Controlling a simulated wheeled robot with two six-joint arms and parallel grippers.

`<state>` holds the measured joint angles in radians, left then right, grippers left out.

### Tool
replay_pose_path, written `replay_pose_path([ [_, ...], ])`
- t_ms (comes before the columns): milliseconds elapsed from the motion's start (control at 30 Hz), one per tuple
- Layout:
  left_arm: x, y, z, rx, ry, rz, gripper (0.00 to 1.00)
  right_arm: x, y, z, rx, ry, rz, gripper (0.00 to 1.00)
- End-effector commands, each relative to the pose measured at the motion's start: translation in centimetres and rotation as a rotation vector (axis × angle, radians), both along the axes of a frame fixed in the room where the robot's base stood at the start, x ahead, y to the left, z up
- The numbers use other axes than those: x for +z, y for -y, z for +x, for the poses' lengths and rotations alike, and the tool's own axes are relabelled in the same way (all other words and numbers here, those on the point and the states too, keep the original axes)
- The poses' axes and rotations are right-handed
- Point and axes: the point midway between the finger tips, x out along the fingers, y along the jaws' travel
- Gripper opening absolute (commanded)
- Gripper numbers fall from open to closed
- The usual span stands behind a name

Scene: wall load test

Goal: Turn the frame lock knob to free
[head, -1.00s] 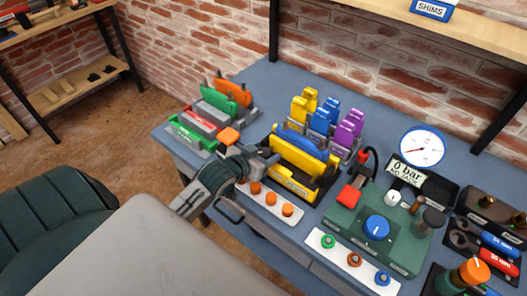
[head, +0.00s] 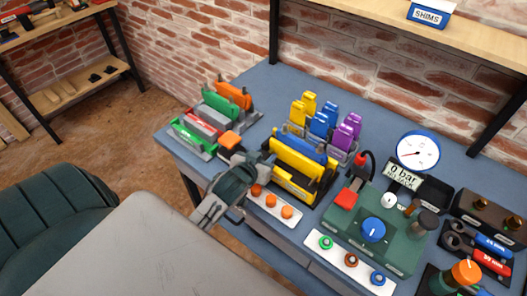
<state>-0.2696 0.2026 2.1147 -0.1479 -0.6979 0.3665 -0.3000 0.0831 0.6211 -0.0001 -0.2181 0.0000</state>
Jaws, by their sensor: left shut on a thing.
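The yellow frame (head: 292,180) with a blue bar (head: 300,146) in it stands on the blue-grey bench. My left gripper (head: 266,158) is at the left end of this frame, its wrist and arm coming in from the lower left. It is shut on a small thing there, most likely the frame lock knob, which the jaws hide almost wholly. I cannot read the knob's setting. My right gripper is not in view.
A strip of orange buttons (head: 286,212) lies right below the gripper. A green pump unit (head: 390,243) with a blue knob (head: 374,229) and a gauge (head: 418,150) stand to the right. Coloured holders (head: 325,118) stand behind the frame; a green rack (head: 220,105) stands left.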

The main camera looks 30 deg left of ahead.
Motion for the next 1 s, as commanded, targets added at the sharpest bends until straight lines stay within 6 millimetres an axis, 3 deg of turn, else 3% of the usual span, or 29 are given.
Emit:
replay_pose_path([
  [167, 0.0, 0.2, 0.0, 0.153, 0.001, -0.007, 0.15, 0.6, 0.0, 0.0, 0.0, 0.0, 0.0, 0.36],
  [500, -0.3, 0.1, 0.1, 0.417, 0.003, -0.005, 0.15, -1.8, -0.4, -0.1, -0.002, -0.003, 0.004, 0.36],
  [1000, 0.0, 0.0, 0.0, 0.585, 0.001, -0.001, 0.15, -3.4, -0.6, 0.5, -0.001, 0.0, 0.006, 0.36],
])
